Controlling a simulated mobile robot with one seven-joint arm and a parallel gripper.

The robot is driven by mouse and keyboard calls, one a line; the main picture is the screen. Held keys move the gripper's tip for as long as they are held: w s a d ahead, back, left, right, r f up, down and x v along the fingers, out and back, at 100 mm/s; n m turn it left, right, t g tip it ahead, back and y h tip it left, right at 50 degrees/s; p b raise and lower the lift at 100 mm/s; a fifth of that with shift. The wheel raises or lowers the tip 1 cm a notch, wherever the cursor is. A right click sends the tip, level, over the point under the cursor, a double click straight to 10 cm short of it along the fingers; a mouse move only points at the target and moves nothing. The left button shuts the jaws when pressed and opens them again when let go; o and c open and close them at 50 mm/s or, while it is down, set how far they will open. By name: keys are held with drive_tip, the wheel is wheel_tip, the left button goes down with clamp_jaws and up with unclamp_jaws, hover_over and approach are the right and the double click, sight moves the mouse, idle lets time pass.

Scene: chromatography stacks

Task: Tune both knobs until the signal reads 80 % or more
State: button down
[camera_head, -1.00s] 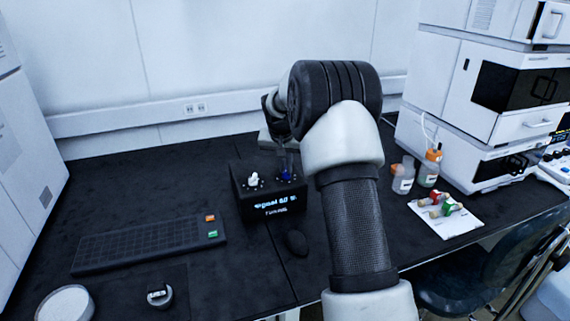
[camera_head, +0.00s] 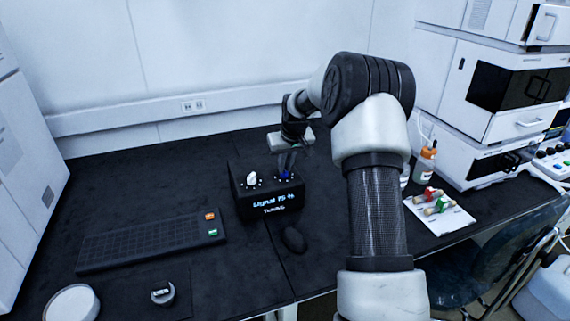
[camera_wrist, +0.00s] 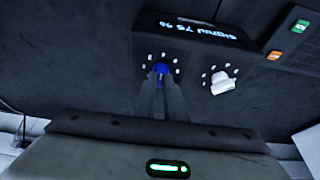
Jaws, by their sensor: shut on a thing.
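A black control box (camera_head: 243,205) stands on the dark bench, with a white knob (camera_head: 252,179) and a blue knob (camera_head: 284,175) on top. Its front display (camera_head: 273,201) reads Signal 75 %, with smaller text like "TUNING" below. In the wrist view the display (camera_wrist: 208,30) appears upside down. My gripper (camera_wrist: 160,84) is shut on the blue knob (camera_wrist: 160,69), whose top shows between the fingertips. The white knob (camera_wrist: 222,83) stands free beside it, with small marks around it. The fingers hide part of the blue knob's dial.
A black keyboard-like panel (camera_head: 145,243) with orange and green buttons lies left of the box. A dark mouse-like object (camera_head: 293,240) is in front.

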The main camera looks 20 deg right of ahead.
drive_tip(key=c, duration=1.8)
unclamp_jaws()
drive_tip(key=shift+c, duration=0.2)
drive_tip(key=shift+r, duration=0.1)
drive_tip(key=p+v, duration=0.2)
drive_tip(key=v, duration=1.5)
drive_tip(key=shift+s, duration=0.15)
